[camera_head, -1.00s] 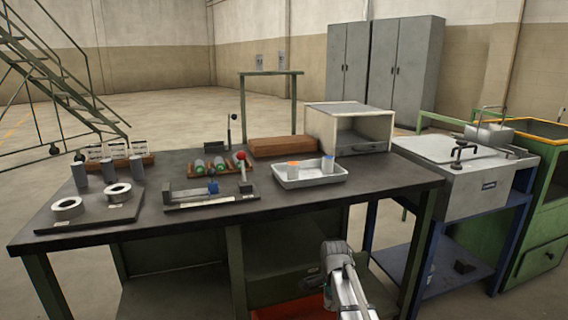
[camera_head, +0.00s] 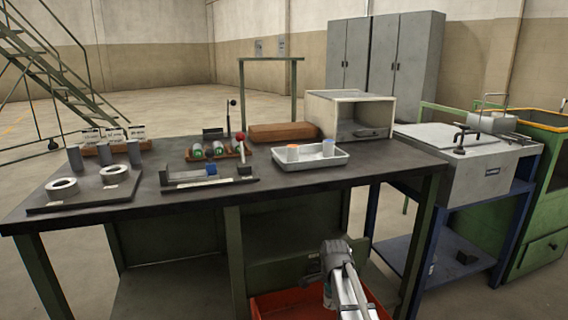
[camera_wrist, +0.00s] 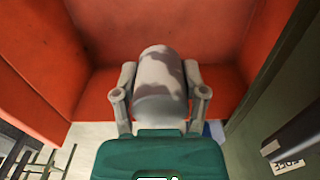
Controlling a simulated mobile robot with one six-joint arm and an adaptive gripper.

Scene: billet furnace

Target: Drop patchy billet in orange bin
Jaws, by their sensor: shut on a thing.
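The patchy billet (camera_wrist: 160,80) is a grey cylinder with brownish blotches, held between the two fingers of my gripper (camera_wrist: 160,95) in the wrist view. The orange bin (camera_wrist: 95,35) fills the upper part of that view, its red-orange walls behind and around the billet. In the head view the bin (camera_head: 270,305) shows at the bottom, under the workbench front. My arm reaches down over it there and hides part of it. The billet itself is hard to make out in the head view. I cannot tell its exact height over the bin floor.
The dark workbench (camera_head: 120,215) carries a white tray (camera_head: 335,156) with small cylinders, a rack of billets (camera_head: 218,150), a gauge fixture (camera_head: 185,176) and a plate with two rings (camera_head: 85,190). A blue-framed stand (camera_head: 400,250) is at right. A bench leg (camera_head: 237,250) is near the bin.

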